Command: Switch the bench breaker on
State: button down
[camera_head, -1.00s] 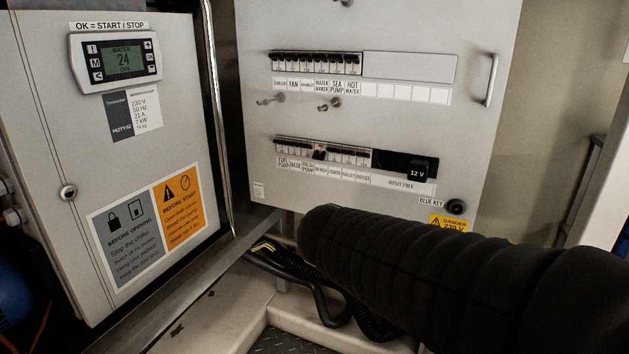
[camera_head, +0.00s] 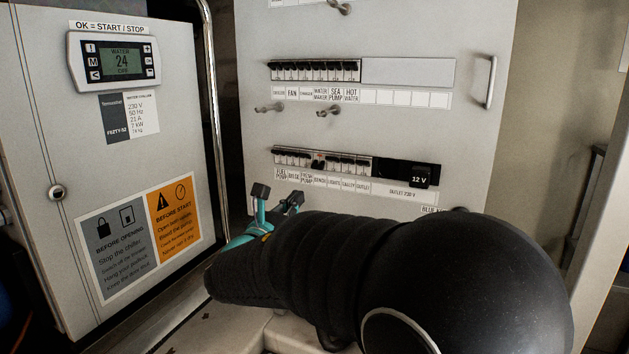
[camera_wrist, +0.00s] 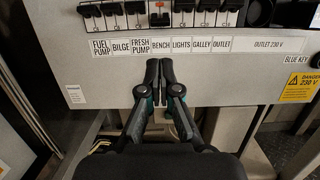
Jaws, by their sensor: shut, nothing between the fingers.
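The bench breaker (camera_wrist: 160,18) is in the lower breaker row, above the BENCH label (camera_wrist: 160,46) in the wrist view. Its black lever sits lower than those beside it. It also shows in the head view (camera_head: 318,164), small and dark. My gripper (camera_wrist: 159,64) is shut and empty, its two dark fingertips side by side just below the BENCH label, apart from the breaker. In the head view my gripper (camera_head: 275,193) is at the panel's lower left, below the row. Whether the fingertips touch the panel cannot be told.
An upper breaker row (camera_head: 315,70) and several protruding metal knobs (camera_head: 328,110) are on the same panel. A 12 V socket (camera_head: 418,176) is right of the lower row. The chiller cabinet (camera_head: 30,130) stands close on the left.

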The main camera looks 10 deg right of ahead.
aim_at(320, 171)
jog(key=x, duration=1)
jog(key=shift+d, duration=0.1)
jog(key=shift+s, duration=0.1)
jog(key=shift+r+p, duration=0.2)
jog(key=shift+p, duration=0.3)
jog(key=shift+g+p, duration=0.3)
